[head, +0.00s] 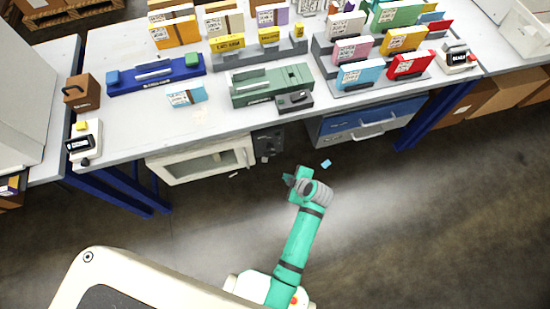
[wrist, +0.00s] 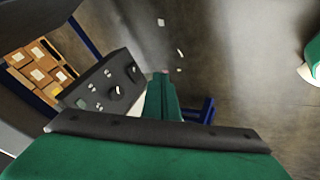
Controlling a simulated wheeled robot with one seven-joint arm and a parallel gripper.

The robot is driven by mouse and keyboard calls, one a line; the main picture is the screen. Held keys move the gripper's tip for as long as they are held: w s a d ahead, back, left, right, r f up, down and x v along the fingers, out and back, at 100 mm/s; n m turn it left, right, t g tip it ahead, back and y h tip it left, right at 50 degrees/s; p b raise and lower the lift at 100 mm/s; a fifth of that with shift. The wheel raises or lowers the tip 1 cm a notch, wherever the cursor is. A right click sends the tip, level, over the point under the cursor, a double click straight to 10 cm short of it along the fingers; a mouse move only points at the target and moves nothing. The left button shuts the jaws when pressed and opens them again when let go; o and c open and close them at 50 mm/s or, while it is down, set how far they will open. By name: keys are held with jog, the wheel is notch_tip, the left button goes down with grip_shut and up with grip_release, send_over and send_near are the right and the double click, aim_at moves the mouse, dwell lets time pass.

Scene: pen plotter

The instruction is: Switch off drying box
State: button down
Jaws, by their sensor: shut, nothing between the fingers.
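The drying box (head: 200,160) is a white cabinet with a windowed door, under the front of the workbench. A dark control panel (head: 268,143) is at its right side. In the wrist view a dark panel (wrist: 105,82) with a round knob (wrist: 117,92) and small light marks lies left of the fingers; the marks are too small to read. My green gripper (head: 289,178) is in front of and below the panel in the head view, apart from it. In the wrist view its fingers (wrist: 161,76) are shut and empty, just right of the panel.
The workbench (head: 215,120) carries card holders, coloured boxes and small devices. Blue table legs (wrist: 82,38) flank the space. Small scraps (head: 326,163) lie on the open concrete floor.

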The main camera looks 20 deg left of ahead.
aim_at(270, 154)
jog(key=shift+w+a+r+n+g+y, duration=0.25)
jog(key=shift+w+a+r+n, duration=0.15)
jog(key=shift+w+n, duration=0.25)
jog(key=shift+w+a+r+n+g+y, duration=0.15)
jog(key=shift+w+a+r+n+g, duration=0.1)
jog(key=shift+w+a+r+n, duration=0.25)
jog(key=shift+w+d+f, duration=0.1)
jog(key=shift+f, duration=0.05)
jog(key=w+a+f, duration=0.6)
jog(key=f, duration=0.2)
jog(key=shift+w+a, duration=0.35)
jog(key=shift+a, duration=0.05)
